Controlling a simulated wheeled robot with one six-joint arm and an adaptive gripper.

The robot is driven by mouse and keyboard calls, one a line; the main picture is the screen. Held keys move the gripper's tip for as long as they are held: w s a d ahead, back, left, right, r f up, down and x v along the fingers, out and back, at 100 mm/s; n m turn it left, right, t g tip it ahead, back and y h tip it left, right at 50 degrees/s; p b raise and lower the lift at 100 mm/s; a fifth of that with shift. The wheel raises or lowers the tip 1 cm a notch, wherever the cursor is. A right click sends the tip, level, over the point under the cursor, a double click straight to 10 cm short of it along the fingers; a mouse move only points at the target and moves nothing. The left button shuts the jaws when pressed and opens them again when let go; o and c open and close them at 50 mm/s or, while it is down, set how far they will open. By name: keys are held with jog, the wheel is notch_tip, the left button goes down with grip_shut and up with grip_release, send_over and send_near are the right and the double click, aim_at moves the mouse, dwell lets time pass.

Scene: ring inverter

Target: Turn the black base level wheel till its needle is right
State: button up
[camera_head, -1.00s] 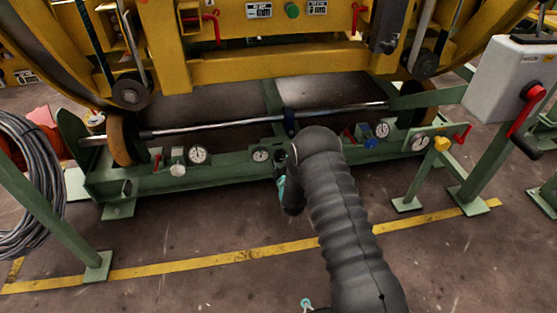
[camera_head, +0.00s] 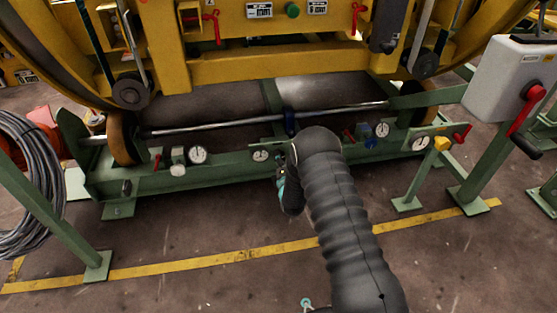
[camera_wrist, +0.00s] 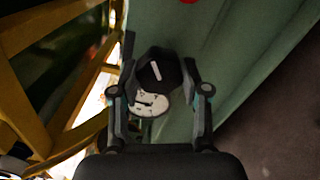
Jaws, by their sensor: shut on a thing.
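In the wrist view, a black wheel or knob (camera_wrist: 160,72) with a pale mark on its face sits between the fingers of my gripper (camera_wrist: 160,85), which is shut on it. A white dial (camera_wrist: 149,103) shows just below the wheel, partly covered by it; I cannot read its needle. In the head view, my gripper (camera_head: 281,180) is at the middle of the green base beam (camera_head: 225,174), mostly hidden by my dark arm. A small white dial (camera_head: 260,155) shows just left of it. The wheel itself is hidden there.
Other dials stand left (camera_head: 198,155) and right (camera_head: 382,129) along the beam. A steel bar (camera_head: 220,124) runs above it, below the yellow frame (camera_head: 270,63). A grey box with a red lever (camera_head: 527,108) stands at the right. The floor in front is open.

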jog(key=n, duration=0.5)
jog(key=shift+s+a+f, duration=0.1)
jog(key=shift+a+f, duration=0.05)
jog(key=shift+a, duration=0.1)
jog(key=shift+n, duration=0.3)
jog(key=o, duration=1.1)
jog(key=shift+a, duration=0.15)
jog(key=shift+o, duration=0.2)
jog(key=v, duration=1.2)
jog(key=shift+d, duration=0.35)
